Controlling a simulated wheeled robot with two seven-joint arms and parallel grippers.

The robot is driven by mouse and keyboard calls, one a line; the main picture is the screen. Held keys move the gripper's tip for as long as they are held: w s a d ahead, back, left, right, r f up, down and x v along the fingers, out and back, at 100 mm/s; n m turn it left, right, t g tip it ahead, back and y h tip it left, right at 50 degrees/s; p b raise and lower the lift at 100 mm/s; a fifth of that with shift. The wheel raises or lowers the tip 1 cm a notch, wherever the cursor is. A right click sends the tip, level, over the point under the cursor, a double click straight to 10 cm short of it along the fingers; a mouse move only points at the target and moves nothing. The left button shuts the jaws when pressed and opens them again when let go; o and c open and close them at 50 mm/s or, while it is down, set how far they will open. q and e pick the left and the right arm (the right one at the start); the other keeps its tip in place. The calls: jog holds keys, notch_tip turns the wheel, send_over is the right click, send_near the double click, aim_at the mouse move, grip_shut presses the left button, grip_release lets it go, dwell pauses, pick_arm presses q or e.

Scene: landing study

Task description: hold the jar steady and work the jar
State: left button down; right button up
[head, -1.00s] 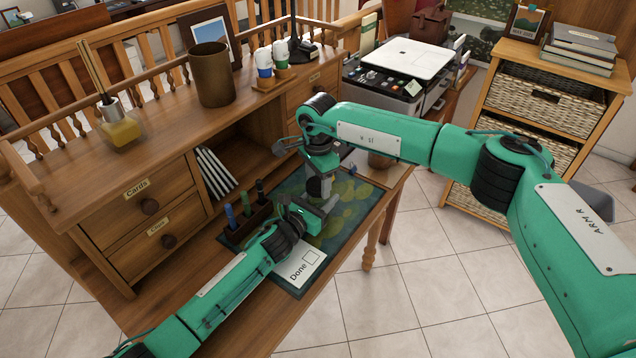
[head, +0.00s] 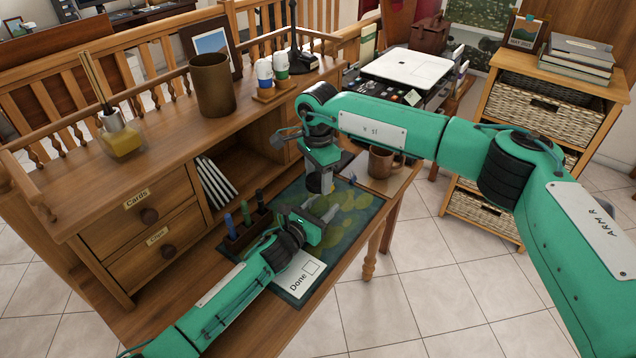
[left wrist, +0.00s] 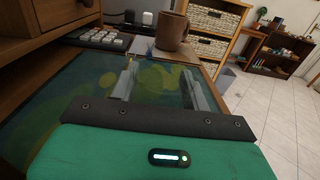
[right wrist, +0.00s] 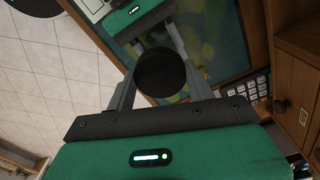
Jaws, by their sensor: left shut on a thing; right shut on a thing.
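A dark round lid (right wrist: 160,74) sits between the fingers of my right gripper (right wrist: 153,82) in the right wrist view. In the head view my right gripper (head: 325,186) points down above my left gripper (head: 325,212), which reaches in low over the mat. My left gripper's fingers stand apart in the left wrist view (left wrist: 160,88), shut on the jar. The jar's body is hard to make out: it looks clear or is hidden by the fingers. I cannot tell whether the lid touches the jar.
The green patterned mat (head: 366,205) lies on the desk with a "Done" card (head: 297,275). A pen stand (head: 247,232) is close left of my left gripper. A brown mug (head: 381,161) stands behind right. The drawer cabinet (head: 120,225) rises at the left.

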pick_arm(q)
jog(key=c, duration=0.6)
grip_release()
